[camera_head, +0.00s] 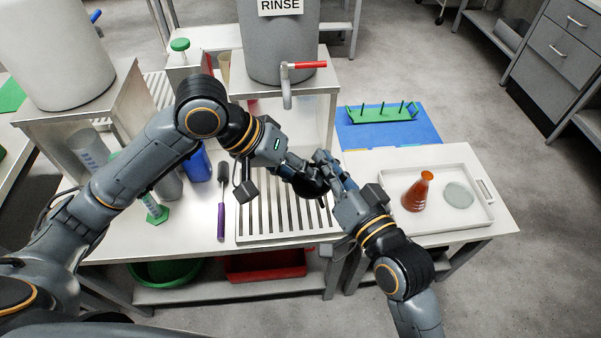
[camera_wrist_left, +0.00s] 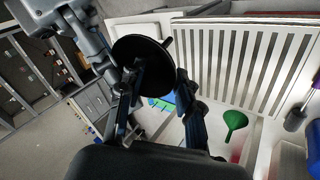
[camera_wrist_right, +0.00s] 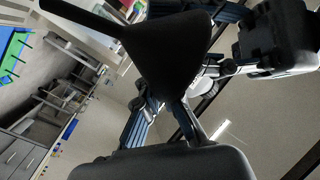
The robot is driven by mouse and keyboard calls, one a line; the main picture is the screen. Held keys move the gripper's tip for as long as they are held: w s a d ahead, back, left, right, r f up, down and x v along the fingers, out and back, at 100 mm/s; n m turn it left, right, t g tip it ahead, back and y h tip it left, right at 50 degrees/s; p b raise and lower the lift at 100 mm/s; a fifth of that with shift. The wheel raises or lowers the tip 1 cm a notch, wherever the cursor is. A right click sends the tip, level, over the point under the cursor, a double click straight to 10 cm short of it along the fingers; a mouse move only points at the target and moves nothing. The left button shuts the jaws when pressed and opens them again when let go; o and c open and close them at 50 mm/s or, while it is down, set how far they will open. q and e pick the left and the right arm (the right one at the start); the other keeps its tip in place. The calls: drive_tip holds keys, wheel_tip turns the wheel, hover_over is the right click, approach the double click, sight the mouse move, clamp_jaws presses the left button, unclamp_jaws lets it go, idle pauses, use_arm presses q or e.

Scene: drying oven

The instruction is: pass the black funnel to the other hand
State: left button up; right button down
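The black funnel (camera_head: 311,187) is held up between my two grippers, above the slatted drain rack. Its round dark rim shows in the left wrist view (camera_wrist_left: 140,62), and its cone fills the upper middle of the right wrist view (camera_wrist_right: 165,55). My right gripper (camera_head: 327,170) has its fingers closed in on the narrow end of the funnel. My left gripper (camera_head: 298,174) is at the funnel from the other side, its fingers spread apart. Whether the left fingers touch the funnel is hidden.
A white tray (camera_head: 450,222) with an orange flask (camera_head: 418,192) and a glass dish (camera_head: 458,195) stands at right. A green rack (camera_head: 382,113) is on a blue mat (camera_head: 345,135). The slatted drain rack (camera_head: 255,220) lies below. A grey RINSE tank (camera_head: 275,45) with a red-handled tap stands behind.

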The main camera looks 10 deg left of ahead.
use_arm(q)
clamp_jaws()
use_arm(e)
drive_tip(key=c, duration=1.4)
unclamp_jaws()
drive_tip(key=shift+c, duration=0.2)
drive_tip(key=shift+s, duration=0.1)
